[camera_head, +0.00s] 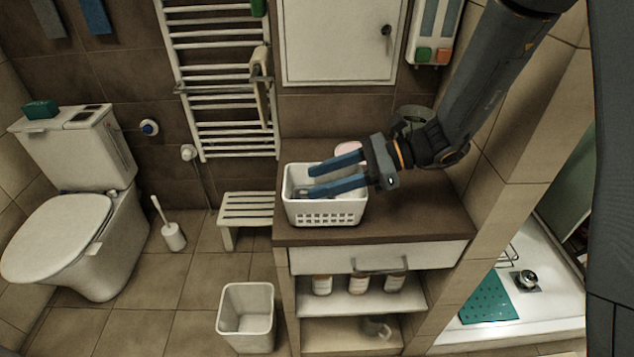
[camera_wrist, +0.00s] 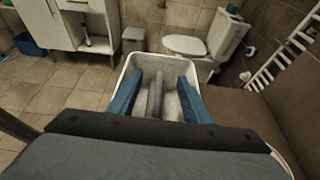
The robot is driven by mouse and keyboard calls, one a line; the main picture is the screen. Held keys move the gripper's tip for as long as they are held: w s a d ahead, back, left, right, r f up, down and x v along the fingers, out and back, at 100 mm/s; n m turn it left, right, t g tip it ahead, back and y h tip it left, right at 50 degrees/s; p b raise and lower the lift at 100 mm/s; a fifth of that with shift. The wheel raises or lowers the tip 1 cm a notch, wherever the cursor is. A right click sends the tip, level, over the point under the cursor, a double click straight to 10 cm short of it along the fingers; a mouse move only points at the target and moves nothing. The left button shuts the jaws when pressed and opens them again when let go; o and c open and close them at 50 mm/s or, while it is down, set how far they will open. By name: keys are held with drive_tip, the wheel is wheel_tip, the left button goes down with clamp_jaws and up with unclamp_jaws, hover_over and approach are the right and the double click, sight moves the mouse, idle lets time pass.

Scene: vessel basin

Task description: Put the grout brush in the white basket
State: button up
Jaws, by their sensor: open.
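The white basket (camera_head: 297,212) stands on the brown counter, and its inside shows in the wrist view (camera_wrist: 166,59). My gripper (camera_head: 311,181) reaches over the basket from the right with its two blue fingers apart. In the wrist view the fingers (camera_wrist: 160,78) point down into the basket. A long grey object (camera_wrist: 155,96), which looks like the grout brush, lies in the basket between the fingers. It appears free of both fingers. In the head view the fingers and the basket wall hide most of it.
A pinkish round item (camera_head: 348,148) and a grey pot (camera_head: 411,117) stand behind my gripper on the counter (camera_head: 420,215). A towel radiator (camera_head: 215,75) is on the wall behind. A white bin (camera_head: 246,312) and a small stool (camera_head: 245,207) stand on the floor.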

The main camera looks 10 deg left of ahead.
drive_tip(key=b+v, duration=0.1)
drive_tip(key=v, duration=0.5)
idle(0.3)
